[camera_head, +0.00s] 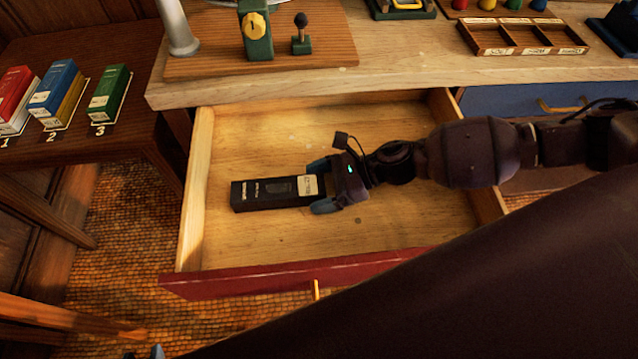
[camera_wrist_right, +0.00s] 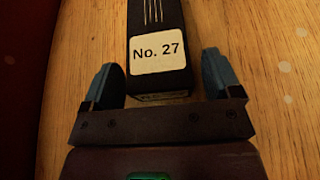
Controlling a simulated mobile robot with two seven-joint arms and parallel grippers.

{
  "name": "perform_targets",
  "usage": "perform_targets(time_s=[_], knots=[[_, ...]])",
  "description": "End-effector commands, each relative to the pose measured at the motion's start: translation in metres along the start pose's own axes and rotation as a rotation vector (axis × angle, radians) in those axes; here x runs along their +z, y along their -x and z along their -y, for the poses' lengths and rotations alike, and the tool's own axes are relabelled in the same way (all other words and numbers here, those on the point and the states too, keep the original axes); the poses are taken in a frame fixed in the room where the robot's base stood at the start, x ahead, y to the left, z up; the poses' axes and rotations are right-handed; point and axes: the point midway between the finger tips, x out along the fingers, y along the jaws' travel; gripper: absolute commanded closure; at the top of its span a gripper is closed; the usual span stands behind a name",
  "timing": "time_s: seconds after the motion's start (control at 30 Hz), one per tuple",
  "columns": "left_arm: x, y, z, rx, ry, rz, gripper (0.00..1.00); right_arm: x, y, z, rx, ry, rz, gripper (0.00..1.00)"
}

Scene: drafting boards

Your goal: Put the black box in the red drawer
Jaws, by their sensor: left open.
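The black box (camera_head: 262,193) lies flat on the floor of the open red drawer (camera_head: 290,274). Its labelled end points to the right, and the wrist view shows the black box (camera_wrist_right: 160,14) with a "No. 27" label. My right gripper (camera_head: 322,187) reaches into the drawer from the right. Its fingers stand either side of the box's labelled end. In the wrist view my right gripper (camera_wrist_right: 160,82) is open, with gaps between both fingers and the box. Only the fingertips of my left gripper (camera_head: 144,355) show at the bottom edge; it is open and away from the drawer.
The worktop (camera_head: 400,62) overhangs the drawer's back. A blue drawer (camera_head: 520,99) is at the right. A side table (camera_head: 60,142) at the left holds red, blue and green boxes. A compartment tray (camera_head: 522,40) stands on the worktop. The drawer's left and front floor is free.

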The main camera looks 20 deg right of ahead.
Motion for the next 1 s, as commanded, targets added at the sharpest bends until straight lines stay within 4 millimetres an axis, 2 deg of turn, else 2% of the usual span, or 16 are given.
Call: perform_targets(time_s=[0.27, 0.37, 0.8, 1.0], knots=[[-0.003, 0.001, 0.001, -0.001, 0.0, -0.005, 0.57, 0.006, 0.003, 0.001, 0.0, 0.003, 0.001, 0.16], [-0.004, 0.002, 0.001, -0.001, -0.001, -0.007, 0.57, 0.004, 0.015, 0.0, -0.003, 0.0, -0.001, 0.16], [-0.009, 0.004, 0.002, 0.0, -0.006, -0.014, 0.57, 0.004, 0.091, 0.0, -0.002, 0.0, -0.001, 0.16], [-0.009, 0.005, 0.002, -0.001, -0.005, -0.012, 0.57, 0.004, 0.113, 0.0, -0.001, 0.001, 0.0, 0.16]])
